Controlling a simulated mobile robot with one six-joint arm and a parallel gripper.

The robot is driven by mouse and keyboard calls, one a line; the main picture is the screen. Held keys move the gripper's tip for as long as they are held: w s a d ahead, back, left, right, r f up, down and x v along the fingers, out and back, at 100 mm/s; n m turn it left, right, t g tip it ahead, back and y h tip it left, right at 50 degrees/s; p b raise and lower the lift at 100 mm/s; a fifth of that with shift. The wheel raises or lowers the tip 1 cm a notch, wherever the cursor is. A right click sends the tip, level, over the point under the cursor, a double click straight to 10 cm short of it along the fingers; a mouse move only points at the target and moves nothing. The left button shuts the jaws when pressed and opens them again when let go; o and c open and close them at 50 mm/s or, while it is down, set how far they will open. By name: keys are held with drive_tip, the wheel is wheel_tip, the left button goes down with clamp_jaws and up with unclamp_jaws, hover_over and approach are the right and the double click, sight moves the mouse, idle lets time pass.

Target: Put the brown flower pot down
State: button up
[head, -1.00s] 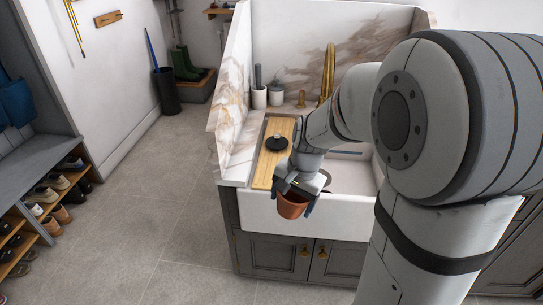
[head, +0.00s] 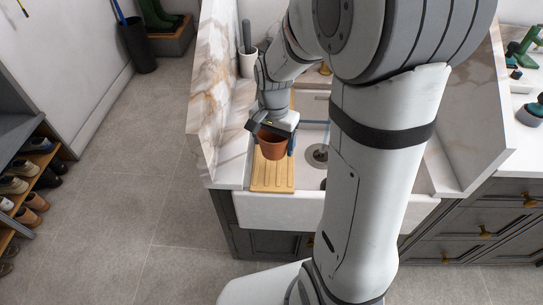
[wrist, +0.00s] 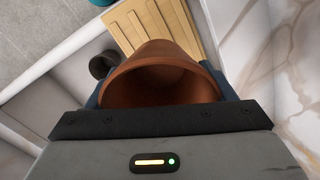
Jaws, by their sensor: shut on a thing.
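The brown flower pot (head: 272,146) is a terracotta pot, held upright over the wooden board at the sink's left side in the head view. My gripper (head: 272,136) is shut on the pot, with a blue finger showing at its right side. In the wrist view the pot (wrist: 160,80) fills the middle, its open mouth toward the camera and empty as far as I can see. Whether its base touches the board cannot be told.
The grooved wooden board (head: 272,182) lies across the white sink (head: 300,212), whose drain (head: 318,154) shows to the right. A marble side wall (head: 212,90) stands close on the left. A white cup (head: 248,64) stands behind my gripper. Grey floor (head: 130,210) is open on the left.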

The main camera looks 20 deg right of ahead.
wheel_tip(320, 180, down, 3)
drive_tip(key=shift+r, duration=0.1)
drive_tip(key=shift+s+f, duration=0.15)
drive_tip(key=shift+f, duration=1.9)
drive_tip(key=shift+f+b, duration=0.1)
drive_tip(key=shift+b, duration=0.2)
drive_tip(key=shift+f, duration=0.15)
drive_tip(key=o, duration=1)
